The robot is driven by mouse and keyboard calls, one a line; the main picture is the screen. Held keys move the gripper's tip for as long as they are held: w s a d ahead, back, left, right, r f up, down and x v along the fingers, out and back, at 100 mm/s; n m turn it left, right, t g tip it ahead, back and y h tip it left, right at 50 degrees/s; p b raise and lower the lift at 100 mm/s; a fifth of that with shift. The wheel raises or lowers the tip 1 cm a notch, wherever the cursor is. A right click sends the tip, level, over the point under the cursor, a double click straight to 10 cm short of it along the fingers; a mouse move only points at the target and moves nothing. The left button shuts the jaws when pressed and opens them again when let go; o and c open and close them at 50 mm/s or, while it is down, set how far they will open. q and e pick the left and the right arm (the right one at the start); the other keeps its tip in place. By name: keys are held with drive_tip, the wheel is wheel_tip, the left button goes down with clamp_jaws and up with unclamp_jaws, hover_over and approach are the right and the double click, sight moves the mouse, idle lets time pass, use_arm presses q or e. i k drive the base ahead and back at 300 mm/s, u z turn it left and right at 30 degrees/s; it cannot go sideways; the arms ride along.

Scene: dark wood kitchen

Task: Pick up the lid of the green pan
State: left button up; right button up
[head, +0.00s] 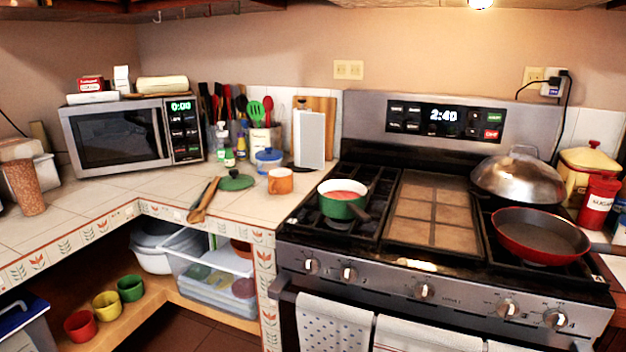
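The green pan (344,208) stands on the left front burner of the stove, with reddish contents showing and its dark handle pointing to the right. It is uncovered. A round green lid (236,181) with a small knob lies on the tiled counter to the left of the stove, behind and left of an orange mug (280,182). The lid lies flat, apart from the pan. Neither of my grippers shows in the head view.
A wooden utensil (204,200) lies left of the lid at the counter edge. A blue-lidded pot (269,161) and a white box (309,138) stand behind. A red pan (540,237) and a domed metal lid (518,178) are on the right burners. The left counter has clear room.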

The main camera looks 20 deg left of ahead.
sight(236, 181)
drive_tip(key=z, duration=0.4)
drive_tip(key=i, duration=0.9)
drive_tip(key=u, duration=2.7)
drive_tip(key=i, duration=0.45)
